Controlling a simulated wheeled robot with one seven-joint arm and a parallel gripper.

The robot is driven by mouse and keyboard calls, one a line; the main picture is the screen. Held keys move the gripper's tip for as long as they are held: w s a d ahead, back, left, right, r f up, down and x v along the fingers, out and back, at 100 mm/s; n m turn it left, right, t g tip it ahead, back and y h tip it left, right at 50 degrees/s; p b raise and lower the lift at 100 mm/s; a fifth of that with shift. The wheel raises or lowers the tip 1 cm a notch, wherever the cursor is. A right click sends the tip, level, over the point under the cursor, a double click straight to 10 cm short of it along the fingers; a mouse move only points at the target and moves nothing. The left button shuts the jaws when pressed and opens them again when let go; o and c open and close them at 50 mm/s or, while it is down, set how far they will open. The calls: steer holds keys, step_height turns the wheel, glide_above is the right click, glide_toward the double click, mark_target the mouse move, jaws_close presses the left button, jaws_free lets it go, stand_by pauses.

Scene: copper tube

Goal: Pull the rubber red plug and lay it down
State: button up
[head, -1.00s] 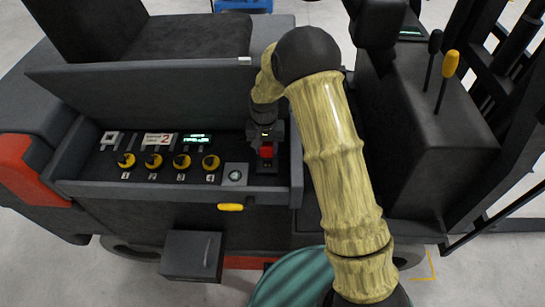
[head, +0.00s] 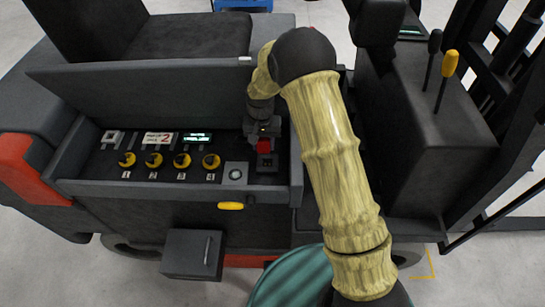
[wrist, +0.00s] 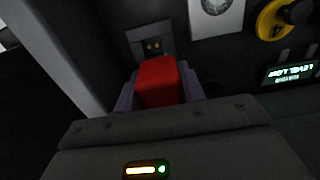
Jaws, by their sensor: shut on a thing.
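The red plug (head: 264,146) is a small red block near the right end of the open control compartment. In the wrist view the red plug (wrist: 160,82) sits between the two purple-grey fingers of my gripper (wrist: 158,90), which is shut on it. The grey socket (wrist: 153,44) shows just beyond the plug, with two small yellowish marks on its exposed face. The socket (head: 267,162) also shows below the plug in the head view. The plug appears out of the socket and held close to it; the exact gap is hard to tell.
Yellow knobs (head: 182,160) stand in a row left of the socket, with a round-faced grey plate (head: 236,174) between. A raised lid (head: 160,97) stands behind the compartment. A dark box with a handle (head: 192,255) sits below. Levers (head: 449,63) rise at the right.

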steer(key=w+a, duration=0.5)
steer(key=shift+w+a+p, duration=0.15)
steer(key=shift+w+p, duration=0.15)
steer(key=shift+p, duration=0.1)
stand_by(1.6)
steer(key=shift+r, duration=0.1)
stand_by(0.4)
steer(key=shift+f+b, duration=0.35)
steer(key=shift+f, duration=0.1)
steer(key=shift+a+f+b, duration=0.1)
steer(key=shift+f+b, duration=0.5)
steer(key=shift+f, duration=0.45)
steer(key=shift+w+f, duration=0.1)
steer(key=shift+f, duration=0.15)
steer(key=shift+d+f, duration=0.1)
steer(key=shift+d, duration=0.1)
steer(key=shift+f+b, duration=0.15)
steer(key=shift+b, duration=0.2)
